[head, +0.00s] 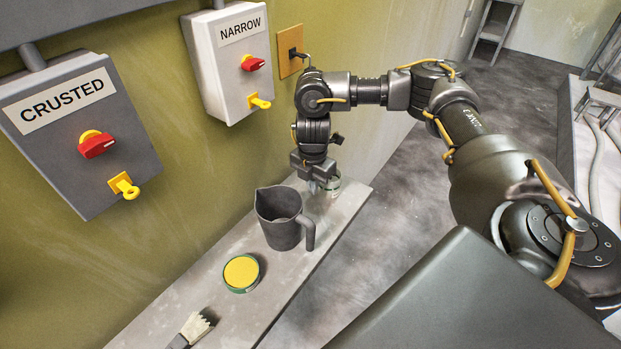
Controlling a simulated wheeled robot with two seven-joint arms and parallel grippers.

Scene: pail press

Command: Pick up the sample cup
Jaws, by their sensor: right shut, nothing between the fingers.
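A small clear cup (333,184), which looks like the sample cup, stands on the far end of the grey ledge (226,310). My right gripper (317,186) points down right at the cup, on its left side in the picture, and partly hides it. Its fingers are shut with nothing between them. I cannot tell whether the fingertips touch the cup. My left gripper is out of view.
A dark grey jug (280,218) stands on the ledge nearer than the cup. A round tin with a yellow top (241,272) and a brush (195,327) lie nearer still. Boxes marked CRUSTED (75,135) and NARROW (228,62) hang on the wall beside the ledge.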

